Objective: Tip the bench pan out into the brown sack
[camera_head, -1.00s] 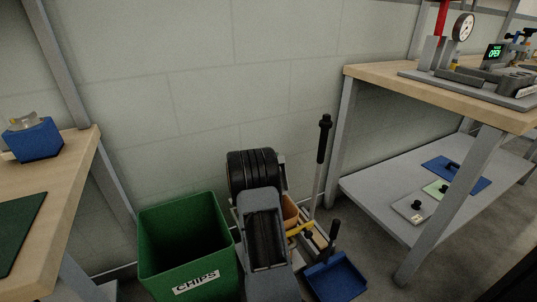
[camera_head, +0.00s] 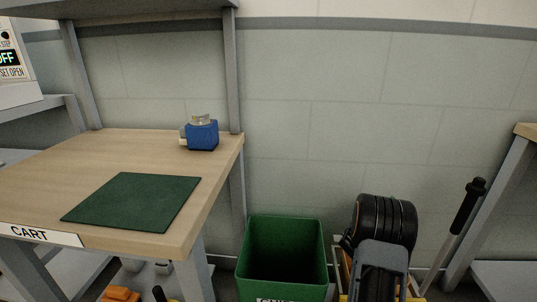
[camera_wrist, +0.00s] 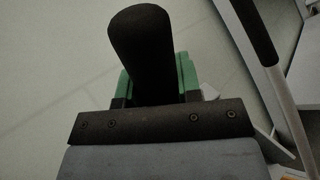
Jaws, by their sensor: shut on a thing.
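In the wrist view my gripper (camera_wrist: 155,80) is shut on a thick black handle (camera_wrist: 140,35), with a green-sided finger on each side of it. What the handle belongs to is hidden, so I cannot see a pan body. In the head view my arm stands at the lower right, and my gripper does not show there. I cannot make out a brown sack in either current view.
A cart (camera_head: 90,160) at left bears a green mat (camera_head: 135,201) and a blue block-like holder (camera_head: 202,135). A green bin (camera_head: 282,222) stands right of it. A black-gripped pole (camera_head: 466,208) leans near the right bench's leg (camera_head: 500,200). The wall behind is bare.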

